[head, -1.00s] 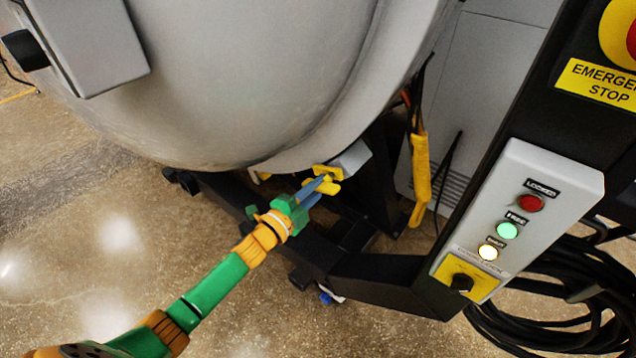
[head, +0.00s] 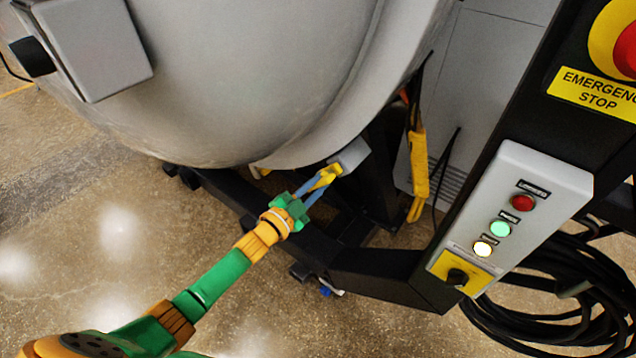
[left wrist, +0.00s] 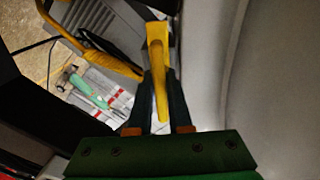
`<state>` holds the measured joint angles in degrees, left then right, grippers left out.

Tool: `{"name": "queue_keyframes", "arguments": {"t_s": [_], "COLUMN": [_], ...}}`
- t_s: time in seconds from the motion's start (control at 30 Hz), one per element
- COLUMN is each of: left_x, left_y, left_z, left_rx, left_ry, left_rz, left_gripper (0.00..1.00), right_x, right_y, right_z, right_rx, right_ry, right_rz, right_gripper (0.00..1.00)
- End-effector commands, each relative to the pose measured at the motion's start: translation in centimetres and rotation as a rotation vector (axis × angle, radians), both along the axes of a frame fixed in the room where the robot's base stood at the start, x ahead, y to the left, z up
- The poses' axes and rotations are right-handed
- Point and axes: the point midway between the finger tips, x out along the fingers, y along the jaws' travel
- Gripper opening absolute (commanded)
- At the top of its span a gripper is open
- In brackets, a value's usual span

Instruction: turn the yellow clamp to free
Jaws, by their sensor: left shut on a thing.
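The yellow clamp (head: 328,174) sits at the lower rim of the big grey furnace vessel (head: 250,80), beside a grey block (head: 350,156). My left gripper (head: 318,186) reaches up to it from the lower left and is shut on it. In the left wrist view the yellow clamp (left wrist: 157,70) runs lengthwise between the two dark fingers of the gripper (left wrist: 158,95). The fingers hide part of the clamp in the head view. My right gripper is not in view.
A control panel (head: 518,215) with red, green and lit white lamps stands at the right, below an emergency stop (head: 615,45). A black frame (head: 380,275) runs beneath the vessel. A yellow-sleeved cable (head: 418,175) hangs behind the clamp. Black cables (head: 540,335) lie coiled at lower right.

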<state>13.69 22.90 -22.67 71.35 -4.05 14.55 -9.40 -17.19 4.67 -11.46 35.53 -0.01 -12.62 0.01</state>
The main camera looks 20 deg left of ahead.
Motion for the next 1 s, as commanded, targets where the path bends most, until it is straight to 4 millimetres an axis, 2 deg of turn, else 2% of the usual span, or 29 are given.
{"name": "queue_keyframes", "arguments": {"t_s": [0.37,0.4,0.5,0.83,1.0], "left_x": [0.0,0.0,0.0,-0.3,-3.1], "left_y": [0.0,0.0,0.0,0.1,1.1], "left_z": [0.0,0.0,0.0,0.0,0.1], "left_rx": [-0.008,-0.008,-0.007,-0.005,-0.005], "left_ry": [0.003,0.003,0.002,0.003,0.006], "left_rz": [0.000,0.000,0.000,0.001,0.000], "left_gripper": [0.00,0.20,0.47,0.47,0.47], "right_x": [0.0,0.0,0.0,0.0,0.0], "right_y": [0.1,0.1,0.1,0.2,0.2], "right_z": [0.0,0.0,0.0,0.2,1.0], "right_rx": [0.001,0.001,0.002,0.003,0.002], "right_ry": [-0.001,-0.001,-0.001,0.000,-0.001], "right_rz": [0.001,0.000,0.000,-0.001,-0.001], "right_gripper": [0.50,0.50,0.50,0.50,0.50]}}
